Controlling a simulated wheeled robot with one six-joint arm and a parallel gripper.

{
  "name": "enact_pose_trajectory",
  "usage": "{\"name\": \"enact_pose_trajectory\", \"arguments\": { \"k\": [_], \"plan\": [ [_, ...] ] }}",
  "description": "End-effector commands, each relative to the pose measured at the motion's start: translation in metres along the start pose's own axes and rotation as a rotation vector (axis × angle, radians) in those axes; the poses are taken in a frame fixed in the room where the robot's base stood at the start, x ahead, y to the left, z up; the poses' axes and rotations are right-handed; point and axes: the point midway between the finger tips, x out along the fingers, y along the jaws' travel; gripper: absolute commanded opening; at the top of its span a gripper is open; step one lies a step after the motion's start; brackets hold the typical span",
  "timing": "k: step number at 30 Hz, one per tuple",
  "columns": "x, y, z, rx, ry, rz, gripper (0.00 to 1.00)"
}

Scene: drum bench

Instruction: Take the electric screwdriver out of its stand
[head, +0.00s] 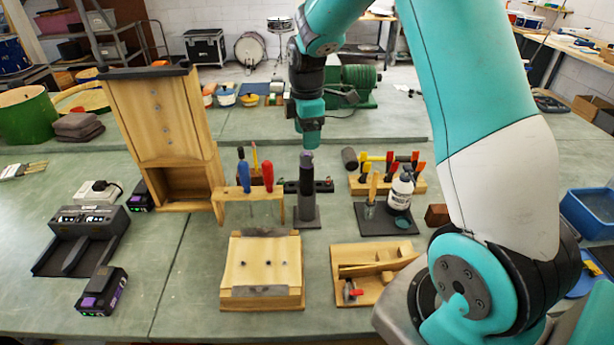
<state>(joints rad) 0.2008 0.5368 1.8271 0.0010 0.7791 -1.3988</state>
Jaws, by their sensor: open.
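The electric screwdriver (307,161) stands upright near the middle of the bench, with a purplish-grey upper end showing. Its dark grey stand (306,211) is a tall sleeve on a flat base and hides the lower part of the tool. My gripper (311,138) points down from above, just over the screwdriver's upper end. It is open and holds nothing that I can see. The fingertips are small and dark here, and I cannot tell whether they touch the tool.
A wooden rack (250,199) with screwdrivers stands just left of the stand. A white bottle (400,192) and a tool block are to the right. A wooden fixture (262,270) and a wooden tray (372,268) lie in front. A tall wooden case (163,118) rises at left.

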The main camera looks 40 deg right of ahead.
Motion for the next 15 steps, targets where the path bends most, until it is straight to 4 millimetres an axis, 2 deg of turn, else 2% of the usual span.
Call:
{"name": "enact_pose_trajectory", "arguments": {
  "k": [3,6,15],
  "plan": [
    [0.022,-0.001,0.000,0.000,0.000,-0.005,0.68],
    [0.036,0.000,0.000,0.000,0.000,-0.003,0.68],
    [0.059,0.004,0.001,0.001,0.000,-0.004,0.68]
  ]
}}
